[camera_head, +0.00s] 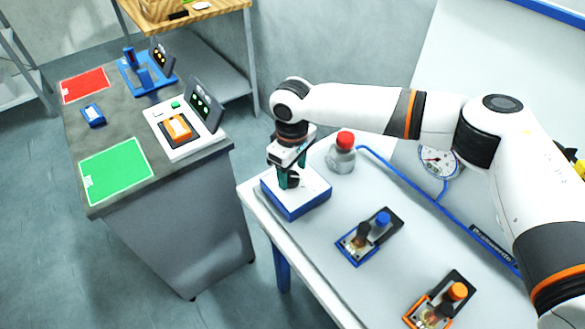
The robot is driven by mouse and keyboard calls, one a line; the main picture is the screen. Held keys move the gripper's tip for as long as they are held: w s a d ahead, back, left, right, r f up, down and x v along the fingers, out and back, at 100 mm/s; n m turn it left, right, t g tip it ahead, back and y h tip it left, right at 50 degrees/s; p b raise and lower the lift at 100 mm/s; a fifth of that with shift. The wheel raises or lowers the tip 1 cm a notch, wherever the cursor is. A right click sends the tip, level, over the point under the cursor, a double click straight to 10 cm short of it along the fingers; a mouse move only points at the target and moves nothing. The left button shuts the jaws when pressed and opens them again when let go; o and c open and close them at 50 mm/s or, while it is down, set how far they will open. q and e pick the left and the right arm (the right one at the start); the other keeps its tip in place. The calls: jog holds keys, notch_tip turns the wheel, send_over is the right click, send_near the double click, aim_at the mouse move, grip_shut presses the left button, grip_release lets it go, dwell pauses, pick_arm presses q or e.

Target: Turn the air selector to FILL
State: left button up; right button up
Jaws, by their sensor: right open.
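A box with a white top and blue sides (312,197), which I take to be the air selector, sits at the left end of the white table. My right gripper (289,182) points down over the box with its teal fingers close to the top. It is open, and a small dark part shows at the fingers, probably the selector's knob. I cannot tell whether the fingers touch it. The gripper hides the knob's setting, and no FILL mark can be read. My left gripper is not in view.
A grey bottle with a red top (342,154) stands just right of the gripper. A blue hose (400,182) runs past a round gauge (438,162). Blue (368,238) and orange (440,303) fixtures stand nearer on the table. A grey cabinet (185,225) stands at left.

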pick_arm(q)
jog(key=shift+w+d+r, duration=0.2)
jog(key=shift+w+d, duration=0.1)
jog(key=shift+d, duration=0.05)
pick_arm(e)
jog(key=shift+a+f, duration=0.1)
jog(key=shift+f, duration=0.6)
jog(key=c, duration=1)
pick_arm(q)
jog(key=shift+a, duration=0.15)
